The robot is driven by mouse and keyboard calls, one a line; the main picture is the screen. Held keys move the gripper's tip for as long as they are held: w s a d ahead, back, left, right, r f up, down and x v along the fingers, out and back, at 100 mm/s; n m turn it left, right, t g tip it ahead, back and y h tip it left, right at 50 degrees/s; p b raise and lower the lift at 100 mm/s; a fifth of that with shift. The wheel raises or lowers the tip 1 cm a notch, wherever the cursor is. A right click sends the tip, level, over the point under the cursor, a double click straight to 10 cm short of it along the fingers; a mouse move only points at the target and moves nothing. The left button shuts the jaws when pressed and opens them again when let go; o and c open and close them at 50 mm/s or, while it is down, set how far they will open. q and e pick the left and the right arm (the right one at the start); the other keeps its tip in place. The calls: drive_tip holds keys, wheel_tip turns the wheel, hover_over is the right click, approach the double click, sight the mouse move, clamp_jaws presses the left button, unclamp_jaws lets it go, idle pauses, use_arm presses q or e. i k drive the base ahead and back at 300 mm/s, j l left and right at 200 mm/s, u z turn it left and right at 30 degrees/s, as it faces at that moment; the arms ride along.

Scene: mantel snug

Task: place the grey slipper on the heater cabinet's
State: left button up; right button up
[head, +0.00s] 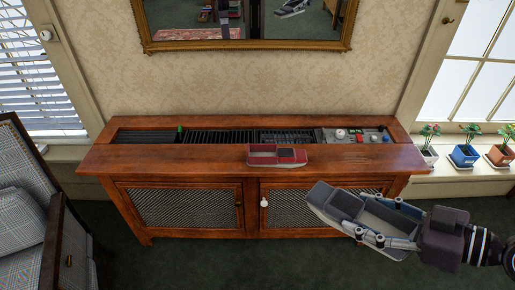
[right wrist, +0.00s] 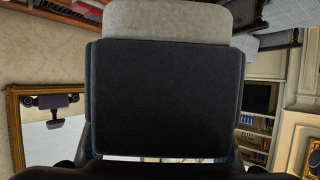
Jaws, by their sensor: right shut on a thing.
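The grey slipper (head: 345,203) is in my right gripper (head: 378,220), which is shut on it. It is held in the air in front of the right part of the heater cabinet (head: 125,160), over the right mesh door and apart from the wooden top. In the right wrist view a large dark panel with a light grey edge fills the middle; I cannot tell which part of the slipper it is. A red slipper (head: 262,158) lies on the cabinet's front ledge, near the middle. My left gripper is not in view.
Dark grilles (head: 218,137) and a control panel (head: 350,135) with knobs are set into the cabinet top. The front ledge is bare on both sides of the red slipper. A plaid armchair (head: 25,215) stands at left. Potted plants (head: 465,155) line the right sill. A gilt mirror (head: 250,44) hangs above.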

sight(352, 160)
drive_tip(key=i+l+u, duration=0.1)
drive_tip(key=u, duration=0.15)
drive_tip(key=i+l+u, duration=0.3)
drive_tip(key=j+u, duration=0.1)
drive_tip(key=u, duration=0.65)
